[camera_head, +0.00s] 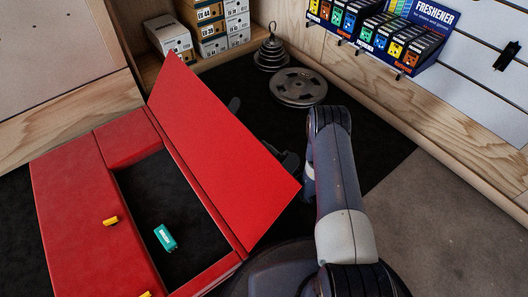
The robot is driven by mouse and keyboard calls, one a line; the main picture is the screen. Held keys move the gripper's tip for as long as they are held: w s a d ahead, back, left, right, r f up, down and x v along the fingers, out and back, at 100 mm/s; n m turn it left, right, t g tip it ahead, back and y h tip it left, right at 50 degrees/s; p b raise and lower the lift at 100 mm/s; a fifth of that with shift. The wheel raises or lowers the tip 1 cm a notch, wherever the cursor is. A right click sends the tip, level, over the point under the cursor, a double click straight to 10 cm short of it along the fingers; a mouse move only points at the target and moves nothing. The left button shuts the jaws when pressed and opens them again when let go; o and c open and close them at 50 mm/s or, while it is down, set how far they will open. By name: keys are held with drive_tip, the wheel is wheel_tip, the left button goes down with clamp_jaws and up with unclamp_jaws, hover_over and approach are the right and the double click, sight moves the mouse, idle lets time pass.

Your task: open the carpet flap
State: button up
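The red carpet flap (220,140) stands raised along the right side of the opening in a red carpeted box (75,215). Its free edge is up and to the right, and it leaves the dark compartment (150,190) uncovered. A small teal object with a white label (165,237) lies inside. My arm rises at the right of the flap and bends down behind it. Dark parts, probably of my wrist, show past the flap's right edge. My gripper's fingers are hidden behind the flap, so I cannot tell whether they touch it.
Yellow tabs (111,221) sit on the box's left panel. Weight plates (298,87) and stacked weights (271,53) stand on the black mat behind. Shoe boxes (207,18) fill a wooden shelf at the back. A freshener display (385,32) hangs on the right wall. Grey floor (445,215) at right is clear.

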clamp_jaws()
idle(0.5)
